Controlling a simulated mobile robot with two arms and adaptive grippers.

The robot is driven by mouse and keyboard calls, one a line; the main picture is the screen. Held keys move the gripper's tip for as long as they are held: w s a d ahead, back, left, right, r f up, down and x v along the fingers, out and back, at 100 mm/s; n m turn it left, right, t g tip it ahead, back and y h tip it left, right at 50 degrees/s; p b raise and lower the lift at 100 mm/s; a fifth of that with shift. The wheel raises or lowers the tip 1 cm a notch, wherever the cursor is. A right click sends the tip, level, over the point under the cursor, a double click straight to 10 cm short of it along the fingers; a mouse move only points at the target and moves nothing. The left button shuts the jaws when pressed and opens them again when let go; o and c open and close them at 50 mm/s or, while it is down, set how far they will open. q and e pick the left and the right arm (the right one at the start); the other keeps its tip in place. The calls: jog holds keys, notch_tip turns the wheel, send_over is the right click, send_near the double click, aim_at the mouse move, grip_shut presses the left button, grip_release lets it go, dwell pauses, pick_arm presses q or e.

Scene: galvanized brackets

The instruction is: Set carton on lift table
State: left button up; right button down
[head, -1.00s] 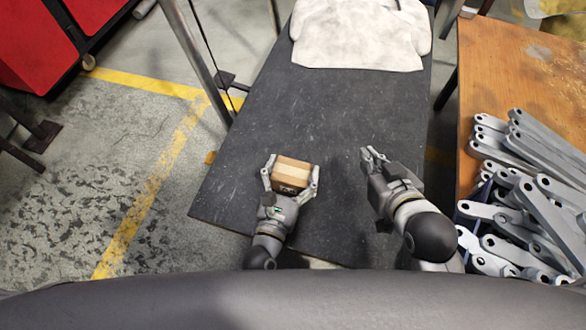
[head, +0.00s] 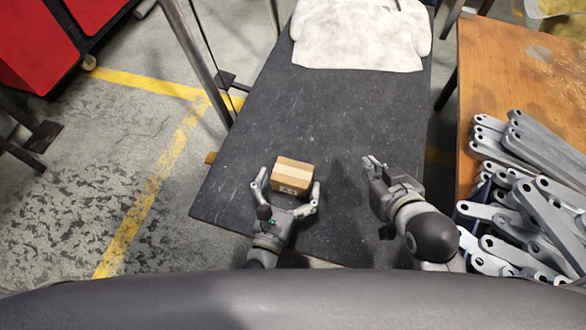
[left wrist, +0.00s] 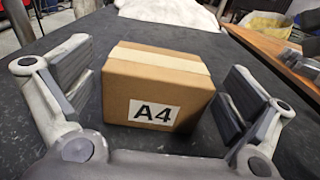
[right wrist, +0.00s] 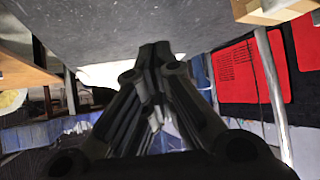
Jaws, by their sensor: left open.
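The carton (head: 297,168) is a small brown box with a pale tape strip. It rests on the dark top of the lift table (head: 290,120), towards its near end. In the left wrist view the carton (left wrist: 158,80) shows an A4 label and sits upright. My left gripper (head: 289,181) is open at the carton's near side, with gaps between both fingers and the box. My right gripper (head: 371,160) is over the table to the right of the carton. Its fingers come together at the tips in the right wrist view (right wrist: 155,52), with nothing seen between them.
A white cloth (head: 358,38) lies at the far end of the table. To the right, a wooden table (head: 490,75) carries a pile of galvanized brackets (head: 540,205). Metal posts and a red cabinet (head: 40,45) stand to the left. The tabletop's middle is clear.

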pick_arm(q)
jog(key=v, duration=0.9)
jog(key=shift+r, duration=0.15)
pick_arm(e)
jog(key=shift+s+d+f+g, duration=0.25)
jog(key=shift+s+f+g, duration=0.2)
jog(key=shift+s, duration=0.2)
jog(key=shift+s+d+f+g, duration=0.2)
jog(key=shift+s+f+g, duration=0.15)
jog(key=shift+s+f, duration=0.25)
